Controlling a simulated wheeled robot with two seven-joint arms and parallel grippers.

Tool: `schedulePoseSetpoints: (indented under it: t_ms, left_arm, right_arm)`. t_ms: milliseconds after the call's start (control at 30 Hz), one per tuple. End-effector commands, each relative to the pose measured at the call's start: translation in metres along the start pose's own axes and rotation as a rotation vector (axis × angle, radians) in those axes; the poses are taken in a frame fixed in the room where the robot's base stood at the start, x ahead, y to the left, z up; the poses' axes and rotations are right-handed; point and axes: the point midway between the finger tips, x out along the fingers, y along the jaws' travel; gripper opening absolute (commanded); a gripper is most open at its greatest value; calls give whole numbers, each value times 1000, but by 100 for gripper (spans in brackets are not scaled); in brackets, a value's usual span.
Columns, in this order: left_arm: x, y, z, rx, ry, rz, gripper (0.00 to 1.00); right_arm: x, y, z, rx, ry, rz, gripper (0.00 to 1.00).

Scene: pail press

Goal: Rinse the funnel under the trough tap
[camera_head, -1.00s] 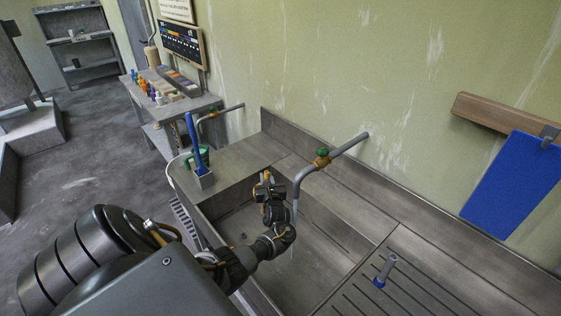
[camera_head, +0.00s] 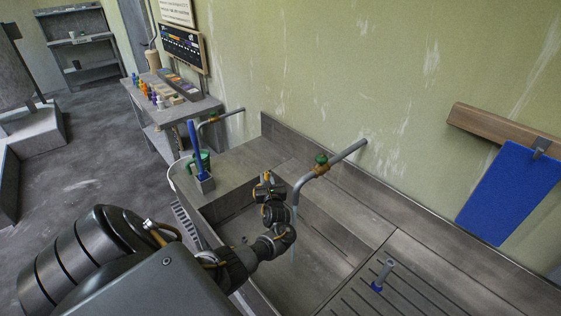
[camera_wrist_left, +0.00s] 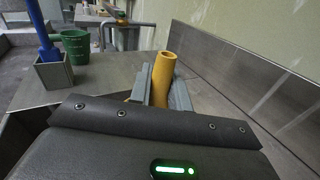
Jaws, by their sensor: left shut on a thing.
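My left gripper (camera_head: 268,185) is over the trough (camera_head: 320,262), just left of the tap spout. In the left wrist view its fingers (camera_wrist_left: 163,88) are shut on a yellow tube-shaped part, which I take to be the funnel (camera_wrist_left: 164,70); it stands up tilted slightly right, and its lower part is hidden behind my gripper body. In the head view I cannot clearly make out the funnel. The trough tap (camera_head: 334,161) is a grey pipe from the wall with a green knob (camera_head: 321,159) and a downturned spout.
A blue brush (camera_head: 194,142) stands in a grey holder (camera_head: 204,184) beside a green mug (camera_head: 204,160). A second tap (camera_head: 222,116) is behind them. A small grey-and-blue item (camera_head: 382,275) stands on the slotted drainboard (camera_head: 425,290). A blue board (camera_head: 508,194) hangs on the wall.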

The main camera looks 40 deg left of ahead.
Motion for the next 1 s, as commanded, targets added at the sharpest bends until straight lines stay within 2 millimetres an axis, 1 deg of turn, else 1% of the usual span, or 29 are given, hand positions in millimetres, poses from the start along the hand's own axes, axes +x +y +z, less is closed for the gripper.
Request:
schedulePoseSetpoints:
  t_ms: [33, 267, 300, 333, 800, 1000]
  left_arm:
    - [0, 1, 11, 1, 0, 0, 0]
    - [0, 2, 34, 0, -1, 0, 0]
    - [0, 2, 33, -1, -3, -1, 0]
    - [1, 2, 36, -2, -4, -1, 0]
    - [0, 5, 86, -2, -3, -1, 0]
    - [0, 6, 101, -1, -1, 0, 0]
  right_arm:
    - [-12, 0, -1, 0, 0, 0, 36]
    - [-36, 1, -3, 0, 0, 0, 36]
    - [-29, 0, -2, 0, 0, 0, 36]
    - [-28, 0, -2, 0, 0, 0, 36]
    - [-28, 0, -2, 0, 0, 0, 36]
    - [-28, 0, -2, 0, 0, 0, 36]
